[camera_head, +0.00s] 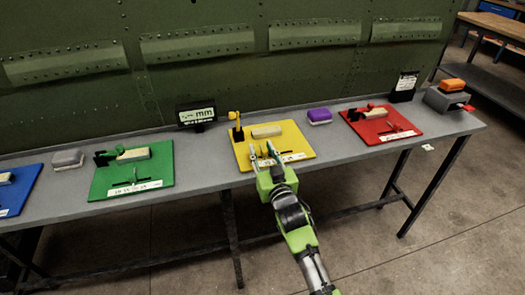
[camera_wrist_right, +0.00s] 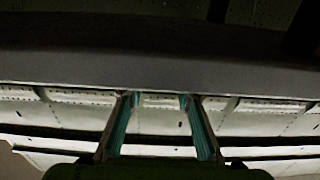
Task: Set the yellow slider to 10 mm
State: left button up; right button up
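The yellow board (camera_head: 299,148) lies on the grey bench in the head view. It carries a pale beige block (camera_head: 267,131), a yellow-and-black piece (camera_head: 236,130) at its back left, and a white scale strip (camera_head: 292,157) near its front edge. My right gripper (camera_head: 263,157) is over the front part of the board, its fingers apart with nothing visible between them. It hides part of the board's front and any slider knob there. In the right wrist view the two teal-lined fingers (camera_wrist_right: 158,103) are also spread. My left gripper is out of view.
Green (camera_head: 132,185), red (camera_head: 388,127) and blue (camera_head: 20,185) boards lie along the bench (camera_head: 222,158). A small display (camera_head: 196,115) shows dashes and "mm". A purple block (camera_head: 319,116) lies between the yellow and red boards. The riveted green panel (camera_head: 200,75) stands behind.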

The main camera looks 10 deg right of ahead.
jog(key=shift+s+d, duration=0.15)
jog(key=s, duration=1.1)
jog(key=shift+s, duration=0.35)
jog(key=shift+d, duration=0.1)
jog(key=s+a+f+n+g, duration=0.1)
jog(key=s+f+g, duration=0.1)
jog(key=f, duration=0.9)
jog(key=s+a+f+g, duration=0.1)
jog(key=s+f+g, duration=0.2)
jog(key=f, duration=0.9)
jog(key=s+f+g, duration=0.2)
jog(key=s+f, duration=0.3)
jog(key=f, duration=0.3)
jog(key=s+f+g, duration=0.2)
jog(key=s+f, duration=0.3)
jog(key=f, duration=0.3)
jog(key=s+d+f+g, duration=0.2)
jog(key=s+f, duration=0.4)
jog(key=s, duration=0.5)
jog(key=s+d+f+g, duration=0.3)
jog(key=s+f, duration=0.3)
jog(key=s, duration=0.5)
jog(key=s+d+f+n+g, duration=0.1)
jog(key=s+d+f+g, duration=0.2)
jog(key=s+f, duration=0.3)
jog(key=s+d, duration=0.1)
jog(key=s, duration=0.4)
jog(key=shift+s+f+h, duration=0.3)
jog(key=shift+s, duration=0.1)
